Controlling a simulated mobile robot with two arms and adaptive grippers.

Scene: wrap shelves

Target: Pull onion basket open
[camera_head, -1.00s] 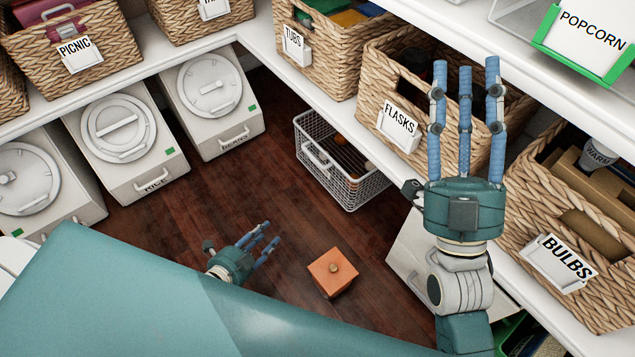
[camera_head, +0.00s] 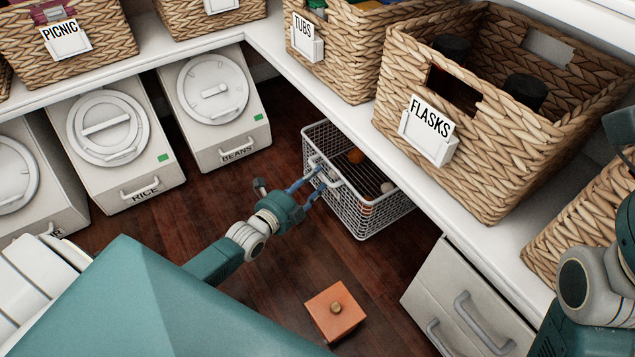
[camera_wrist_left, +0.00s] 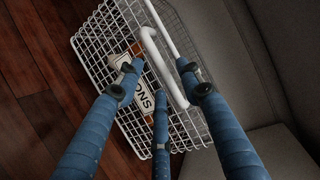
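The onion basket (camera_head: 372,212) is a white wire basket on the floor under the right-hand shelf, with a few round things inside. Its front carries a white handle (camera_head: 325,170). My left gripper (camera_head: 308,184) is at that front, its fingers reaching to the handle. In the left wrist view, the blue fingers of the left gripper (camera_wrist_left: 158,78) are spread on both sides of the handle (camera_wrist_left: 163,66), with a gap between them. A label (camera_wrist_left: 143,72) ending in "ONS" is partly hidden by the fingers. My right gripper (camera_head: 622,135) shows only in part at the right edge.
An orange box with a round knob (camera_head: 336,312) lies on the floor in front of the basket. White drawers (camera_head: 465,300) stand right of it. The flasks basket (camera_head: 500,130) is on the shelf above. Rice (camera_head: 125,150) and beans (camera_head: 215,110) bins stand left.

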